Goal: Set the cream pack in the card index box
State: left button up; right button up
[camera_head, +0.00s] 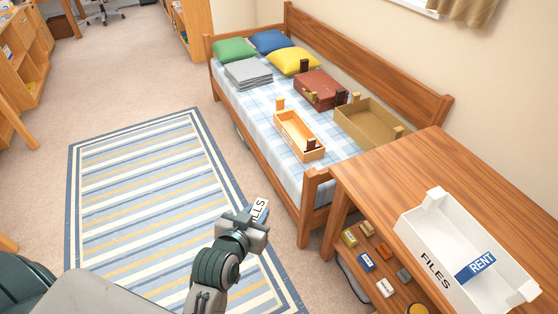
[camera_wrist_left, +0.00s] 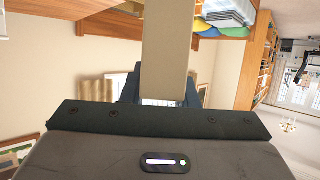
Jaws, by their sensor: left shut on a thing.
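My left gripper (camera_head: 250,228) is shut on the cream pack (camera_head: 260,209), which shows dark letters ending in "LLS". It is held in the air over the floor by the rug's right edge. In the left wrist view the cream pack (camera_wrist_left: 168,50) stands between the fingers. A white open box lettered "FILES" (camera_head: 425,260), which looks like the card index box, sits on the wooden table at the right, well apart from the gripper. A blue pack lettered "RENT" (camera_head: 476,265) lies in it. My right gripper is not in view.
The wooden table (camera_head: 440,165) has bare top behind the white box. Small items such as a blue box (camera_head: 365,262) lie on its lower shelf. The daybed (camera_head: 258,110) holds cushions, a red case (camera_head: 318,88), a light wooden box (camera_head: 288,138) and a tan box (camera_head: 365,125).

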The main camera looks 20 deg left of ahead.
aim_at(293, 131)
jog(key=i+j+z, duration=0.1)
jog(key=j, duration=0.3)
jog(key=i+j, duration=0.2)
jog(key=j, duration=0.2)
jog(key=i+j+z, duration=0.15)
jog(key=j, duration=0.25)
jog(key=i+j+z, duration=0.1)
jog(key=j, duration=0.35)
